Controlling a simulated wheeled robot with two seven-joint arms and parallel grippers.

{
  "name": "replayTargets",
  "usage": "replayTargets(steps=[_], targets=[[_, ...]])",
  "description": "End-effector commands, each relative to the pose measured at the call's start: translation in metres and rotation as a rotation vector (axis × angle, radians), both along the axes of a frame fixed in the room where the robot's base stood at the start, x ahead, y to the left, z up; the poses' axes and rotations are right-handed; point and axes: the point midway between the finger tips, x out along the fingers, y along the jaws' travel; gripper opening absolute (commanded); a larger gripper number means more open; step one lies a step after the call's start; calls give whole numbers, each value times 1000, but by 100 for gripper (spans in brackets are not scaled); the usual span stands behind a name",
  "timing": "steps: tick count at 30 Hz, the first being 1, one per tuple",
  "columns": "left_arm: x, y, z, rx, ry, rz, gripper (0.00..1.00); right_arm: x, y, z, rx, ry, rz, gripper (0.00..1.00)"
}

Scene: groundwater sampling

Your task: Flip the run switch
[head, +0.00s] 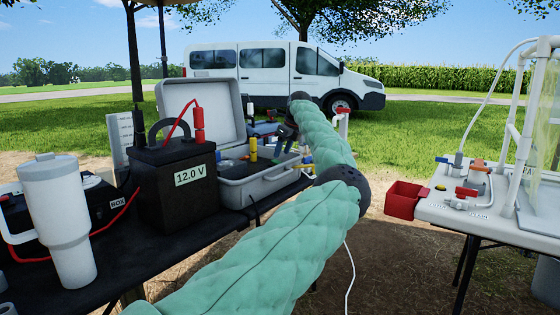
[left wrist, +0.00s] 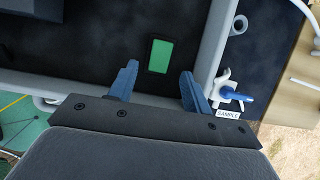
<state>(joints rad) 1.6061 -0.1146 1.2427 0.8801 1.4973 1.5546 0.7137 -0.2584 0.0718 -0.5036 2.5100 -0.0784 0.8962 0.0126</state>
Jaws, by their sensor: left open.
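A green rectangle (left wrist: 160,56) is set in the dark panel of the grey case (head: 264,186). It may be the run switch, but I cannot read any label on it. My left gripper (head: 283,140) is over the right part of the case, partly hidden by my sleeved arm in the head view. In the left wrist view its two blue fingers (left wrist: 158,72) are open and empty, with the green rectangle showing between and just beyond their tips. I cannot tell whether they touch the panel. My right gripper is not in view.
A valve with a blue handle (left wrist: 236,96), by a SAMPLE label (left wrist: 228,114), is just right of the fingers. A black 12.0 V battery (head: 178,190) and white tumbler (head: 62,220) stand left on the black table. A red bin (head: 402,200) hangs at the right table.

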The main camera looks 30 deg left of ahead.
Motion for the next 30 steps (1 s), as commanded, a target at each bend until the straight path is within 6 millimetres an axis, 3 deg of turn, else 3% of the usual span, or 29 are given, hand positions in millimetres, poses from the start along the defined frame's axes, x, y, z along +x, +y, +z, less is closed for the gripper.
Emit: replayTargets(steps=[1,6,17,24,30], targets=[[0,3,-11,0,2,1,49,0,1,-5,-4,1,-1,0],[1,12,-30,1,1,0,49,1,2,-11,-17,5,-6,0],[1,15,-36,1,0,0,49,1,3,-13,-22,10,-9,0],[1,15,-36,1,0,-1,4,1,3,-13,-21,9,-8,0],[1,16,-33,-15,1,0,4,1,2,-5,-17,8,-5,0]])
